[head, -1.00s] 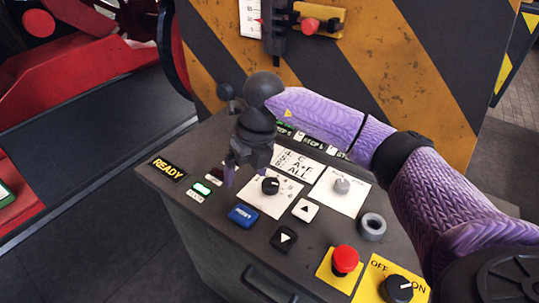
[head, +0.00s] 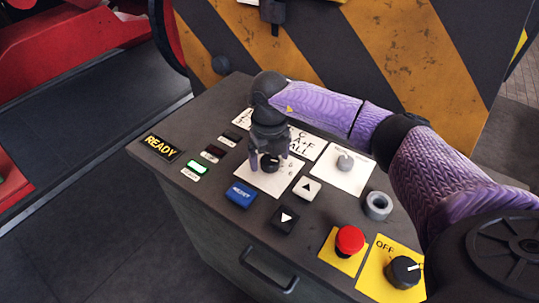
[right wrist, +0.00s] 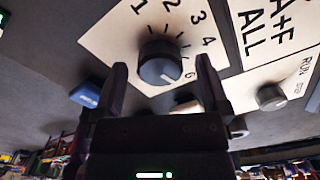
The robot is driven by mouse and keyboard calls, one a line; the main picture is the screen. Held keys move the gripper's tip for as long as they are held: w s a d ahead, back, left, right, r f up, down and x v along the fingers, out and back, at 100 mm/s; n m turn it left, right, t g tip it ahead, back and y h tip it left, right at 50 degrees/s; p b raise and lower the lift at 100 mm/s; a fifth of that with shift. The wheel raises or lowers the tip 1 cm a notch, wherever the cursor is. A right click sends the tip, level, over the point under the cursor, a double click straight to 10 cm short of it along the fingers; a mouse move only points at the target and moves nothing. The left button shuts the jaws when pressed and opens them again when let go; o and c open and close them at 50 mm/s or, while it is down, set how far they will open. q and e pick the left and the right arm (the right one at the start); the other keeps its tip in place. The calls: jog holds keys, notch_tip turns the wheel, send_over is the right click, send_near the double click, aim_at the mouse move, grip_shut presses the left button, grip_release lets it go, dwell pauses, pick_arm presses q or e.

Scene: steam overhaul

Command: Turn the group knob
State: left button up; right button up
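The group knob is a black round knob (right wrist: 160,62) with a white pointer mark, on a white plate (right wrist: 110,40) with a numbered dial. In the right wrist view the mark points to the lower right, toward the 6. In the head view the knob (head: 268,164) is partly hidden by my right gripper (head: 270,158). That gripper points down at the panel with its fingers open, one on each side of the knob. I cannot tell whether either finger touches it. My left gripper is not in view.
Close by on the console are a blue button (head: 240,194), two arrow buttons, a grey selector knob (head: 345,162), a grey ring (head: 378,205), a red mushroom button (head: 350,240) and a black OFF/ON switch (head: 403,272). A striped panel (head: 400,60) rises behind.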

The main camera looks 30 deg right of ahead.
jog(key=c, duration=1.2)
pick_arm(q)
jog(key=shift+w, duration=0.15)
pick_arm(e)
jog(key=shift+n, duration=0.4)
jog(key=n, duration=0.5)
jog(key=shift+n, duration=0.3)
jog(key=n, duration=0.5)
jog(key=shift+b, duration=0.4)
jog(key=n+b, duration=0.1)
jog(key=n, duration=0.5)
jog(key=shift+a+n, duration=0.1)
jog(key=shift+n, duration=0.3)
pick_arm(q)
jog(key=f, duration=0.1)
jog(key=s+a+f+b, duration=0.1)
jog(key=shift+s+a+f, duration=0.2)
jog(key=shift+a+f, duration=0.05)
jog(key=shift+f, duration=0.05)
pick_arm(e)
jog(key=n, duration=0.5)
jog(key=shift+n, duration=0.4)
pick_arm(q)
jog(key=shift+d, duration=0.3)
